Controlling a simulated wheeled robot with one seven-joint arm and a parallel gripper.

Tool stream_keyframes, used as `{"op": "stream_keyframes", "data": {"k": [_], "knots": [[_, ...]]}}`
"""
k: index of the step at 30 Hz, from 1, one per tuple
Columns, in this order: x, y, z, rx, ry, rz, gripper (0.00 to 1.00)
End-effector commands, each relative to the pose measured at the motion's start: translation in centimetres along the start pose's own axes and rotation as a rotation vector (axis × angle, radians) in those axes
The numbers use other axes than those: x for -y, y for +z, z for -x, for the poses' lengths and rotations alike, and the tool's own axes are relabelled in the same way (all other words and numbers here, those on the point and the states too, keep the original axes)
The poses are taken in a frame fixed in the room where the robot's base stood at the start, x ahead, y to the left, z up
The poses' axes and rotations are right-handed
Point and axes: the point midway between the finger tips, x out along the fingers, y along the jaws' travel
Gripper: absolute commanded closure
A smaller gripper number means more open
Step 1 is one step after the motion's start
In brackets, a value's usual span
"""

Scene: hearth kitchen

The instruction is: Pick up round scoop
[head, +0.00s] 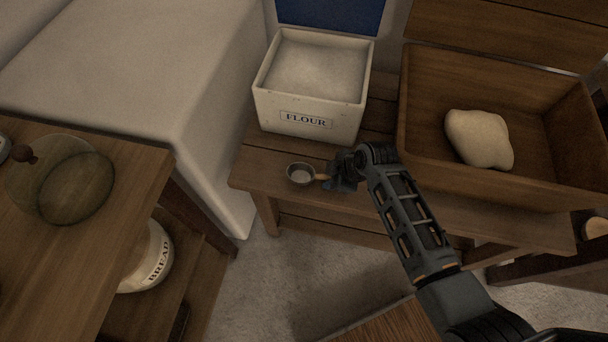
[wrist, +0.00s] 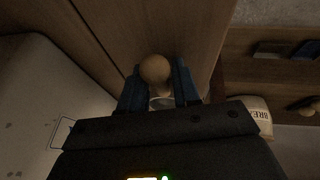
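The round scoop (head: 300,174) is a small metal cup with a light wooden handle. It is at the front left part of the wooden bench (head: 262,165), its cup to the left and its handle pointing right to my gripper (head: 338,176). In the wrist view, the handle's round wooden end (wrist: 155,68) shows between the two fingers of my gripper (wrist: 158,75), with part of the cup (wrist: 162,103) below it. The fingers stand apart on either side of the handle, and I see no clear grip. The gripper body hides part of the scoop.
A white flour box (head: 310,112) stands behind the scoop. A wooden trough (head: 430,85) with dough (head: 479,138) is to the right. At the left are a wooden table (head: 95,245) with a glass dome (head: 75,185), and a bread bin (head: 150,258) below.

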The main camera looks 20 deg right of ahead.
Motion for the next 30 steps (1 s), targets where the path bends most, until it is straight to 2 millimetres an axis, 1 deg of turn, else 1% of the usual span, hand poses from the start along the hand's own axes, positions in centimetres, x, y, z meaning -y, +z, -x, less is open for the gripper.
{"op": "stream_keyframes", "data": {"k": [6, 8, 16, 25, 30], "knots": [[0.0, 0.0, -0.1, 0.0, 0.0, 0.0, 0.69], [0.0, 0.0, -0.1, 0.0, 0.0, 0.0, 0.73], [0.0, 0.0, -0.1, 0.0, 0.0, -0.001, 0.99], [-0.1, -0.1, 0.1, -0.001, 0.001, -0.001, 1.0], [-0.3, -0.5, 1.1, -0.002, 0.003, 0.0, 1.0]]}}
